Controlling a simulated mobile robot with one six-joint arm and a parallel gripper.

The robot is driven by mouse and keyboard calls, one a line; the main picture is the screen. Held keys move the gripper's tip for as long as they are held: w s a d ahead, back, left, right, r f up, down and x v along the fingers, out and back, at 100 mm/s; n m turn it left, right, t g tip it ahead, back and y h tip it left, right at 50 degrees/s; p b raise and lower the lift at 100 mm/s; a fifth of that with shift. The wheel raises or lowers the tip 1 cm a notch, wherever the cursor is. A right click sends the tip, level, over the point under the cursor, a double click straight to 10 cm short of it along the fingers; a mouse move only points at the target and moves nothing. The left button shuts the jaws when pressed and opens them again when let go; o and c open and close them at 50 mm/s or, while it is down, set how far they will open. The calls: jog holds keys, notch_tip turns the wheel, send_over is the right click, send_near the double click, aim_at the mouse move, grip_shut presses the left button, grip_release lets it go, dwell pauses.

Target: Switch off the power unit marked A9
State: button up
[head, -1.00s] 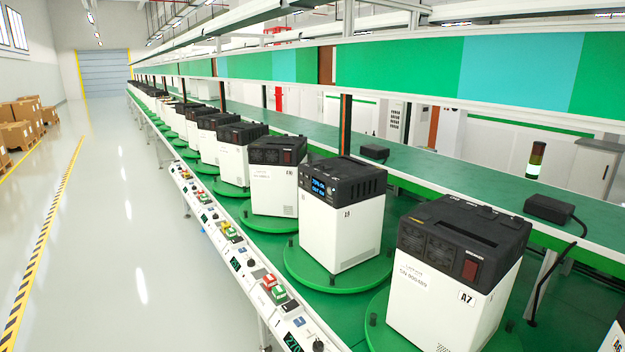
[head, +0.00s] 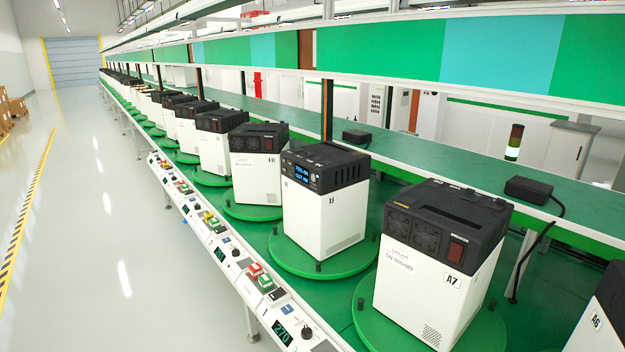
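A power unit (head: 325,215) with a black top and white body stands mid-frame on a green turntable disc (head: 290,262). Its small label looks like A9, but is too small to read surely. A blue display (head: 301,173) glows on its left-hand face, with knobs or ports beside it. I see no red switch on its visible sides. The unit to its right is marked A7 (head: 440,262) and has a dark red rocker switch (head: 457,248) on its black upper part. My gripper is not in view.
A control rail (head: 232,255) with coloured buttons and a numeric readout (head: 281,331) runs along the line's front. More units recede at left; one marked A6 (head: 605,315) is cut off at right. A green shelf (head: 440,162) runs behind. The grey floor (head: 90,230) at left is clear.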

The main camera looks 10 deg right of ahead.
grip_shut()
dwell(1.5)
